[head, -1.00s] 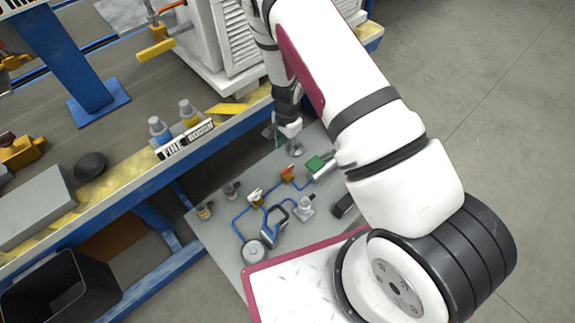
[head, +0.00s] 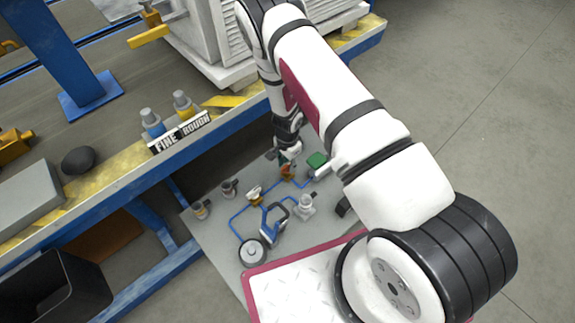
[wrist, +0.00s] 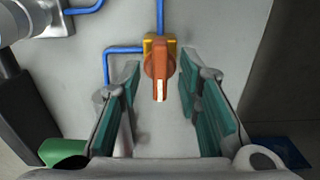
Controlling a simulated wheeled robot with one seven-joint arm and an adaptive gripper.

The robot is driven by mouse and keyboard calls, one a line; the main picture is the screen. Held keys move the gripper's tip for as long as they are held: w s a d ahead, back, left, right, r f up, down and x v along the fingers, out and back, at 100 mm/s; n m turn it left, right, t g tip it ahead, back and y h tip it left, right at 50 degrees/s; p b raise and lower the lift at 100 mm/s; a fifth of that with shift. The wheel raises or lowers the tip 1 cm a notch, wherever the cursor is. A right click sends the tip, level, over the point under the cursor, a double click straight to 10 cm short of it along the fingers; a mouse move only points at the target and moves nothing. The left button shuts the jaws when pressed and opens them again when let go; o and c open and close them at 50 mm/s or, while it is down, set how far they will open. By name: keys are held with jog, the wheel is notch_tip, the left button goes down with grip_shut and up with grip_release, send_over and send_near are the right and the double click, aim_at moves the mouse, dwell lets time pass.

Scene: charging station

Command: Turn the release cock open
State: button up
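An orange-red cock handle (wrist: 159,68) with a white stripe sits on a yellow valve body (wrist: 148,42) in a blue pipe. In the wrist view its striped end points down the picture, toward my palm. It also shows in the head view, a small orange cock (head: 287,172) on the grey board, partly covered by my gripper. My gripper (wrist: 158,80) is open, with its teal pads on either side of the handle and a gap on both sides. In the head view my gripper (head: 289,157) is over the cock. No label marks it as the release cock.
The blue-framed workbench (head: 110,177) edge stands close on the left.

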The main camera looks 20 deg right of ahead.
jog(key=shift+f, duration=0.1)
jog(key=shift+c, duration=0.3)
grip_shut()
jog(key=shift+n, duration=0.3)
jog(key=n+b, duration=0.1)
jog(key=n, duration=0.7)
jog(key=shift+n+b, duration=0.35)
jog(key=shift+n, duration=0.05)
jog(key=n, duration=0.4)
jog(key=shift+s+f, duration=0.1)
jog(key=shift+n+b, duration=0.4)
jog(key=shift+n, duration=1.9)
